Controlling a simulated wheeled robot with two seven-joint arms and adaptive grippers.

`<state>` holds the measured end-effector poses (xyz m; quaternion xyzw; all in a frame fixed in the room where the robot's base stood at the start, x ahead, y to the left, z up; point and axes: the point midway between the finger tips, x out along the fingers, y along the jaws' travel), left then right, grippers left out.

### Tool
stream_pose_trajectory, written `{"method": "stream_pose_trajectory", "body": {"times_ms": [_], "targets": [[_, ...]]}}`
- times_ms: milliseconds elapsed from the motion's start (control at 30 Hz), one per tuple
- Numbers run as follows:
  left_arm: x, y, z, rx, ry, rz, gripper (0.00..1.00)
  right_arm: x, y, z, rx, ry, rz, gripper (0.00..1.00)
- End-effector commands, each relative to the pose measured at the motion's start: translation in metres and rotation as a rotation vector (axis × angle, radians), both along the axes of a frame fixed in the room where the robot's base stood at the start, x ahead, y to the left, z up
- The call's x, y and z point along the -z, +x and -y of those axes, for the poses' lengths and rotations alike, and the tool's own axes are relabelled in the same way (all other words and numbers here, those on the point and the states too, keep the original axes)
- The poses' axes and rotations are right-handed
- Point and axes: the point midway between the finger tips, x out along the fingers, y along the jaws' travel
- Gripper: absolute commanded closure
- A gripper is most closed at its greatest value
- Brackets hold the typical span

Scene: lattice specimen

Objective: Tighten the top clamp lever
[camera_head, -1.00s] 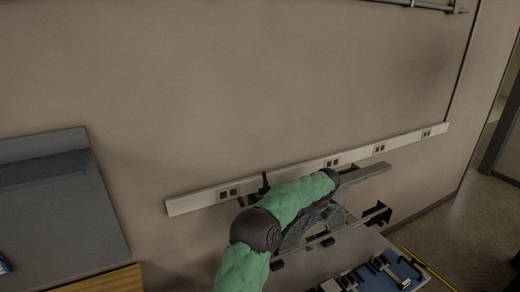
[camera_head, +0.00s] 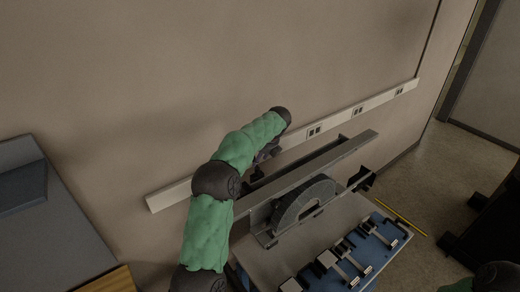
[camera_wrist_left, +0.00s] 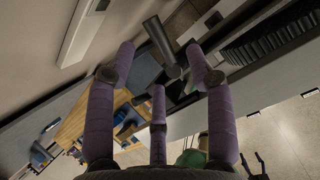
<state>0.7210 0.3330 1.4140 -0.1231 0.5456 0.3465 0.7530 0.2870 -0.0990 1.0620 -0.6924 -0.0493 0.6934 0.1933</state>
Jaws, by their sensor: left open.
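In the left wrist view a dark grey cylindrical bar (camera_wrist_left: 161,42), which looks like the clamp lever, shows just beyond and between the fingertips. My left gripper (camera_wrist_left: 160,66) is open, its purple fingers spread, with nothing held; I cannot tell whether any finger touches the bar. In the head view my left gripper (camera_head: 266,154) is small and dark, partly hidden by my green arm, at the far left end of the fixture by the wall. The fixture has a long grey rail (camera_head: 325,163) and a dark arched part (camera_head: 298,203). The lever cannot be made out in the head view.
The fixture stands on a table (camera_head: 258,262) with blue-based clamps (camera_head: 376,235) at its front right. A white socket strip (camera_head: 351,112) runs along the wall close behind my arm. A grey desk (camera_head: 52,225) is at the left.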

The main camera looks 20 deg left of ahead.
Motion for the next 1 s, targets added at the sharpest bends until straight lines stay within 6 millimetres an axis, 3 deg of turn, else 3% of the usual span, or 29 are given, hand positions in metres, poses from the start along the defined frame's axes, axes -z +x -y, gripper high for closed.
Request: {"method": "stream_pose_trajectory", "body": {"times_ms": [200, 400, 800, 1000], "targets": [[0.03, 0.005, -0.014, -0.003, 0.0, 0.0, 0.46, -0.008, 0.0, 0.0, -0.001, 0.0, 0.0, 0.32], [0.047, 0.009, -0.021, -0.001, 0.0, 0.002, 0.46, -0.012, 0.0, 0.0, -0.001, 0.0, 0.0, 0.32], [0.053, 0.01, -0.023, -0.002, -0.001, 0.002, 0.46, -0.012, 0.0, 0.0, -0.001, 0.0, 0.0, 0.32], [0.052, 0.01, -0.023, -0.002, -0.001, 0.002, 1.0, -0.012, 0.0, 0.0, -0.001, 0.0, 0.0, 0.32]]}}
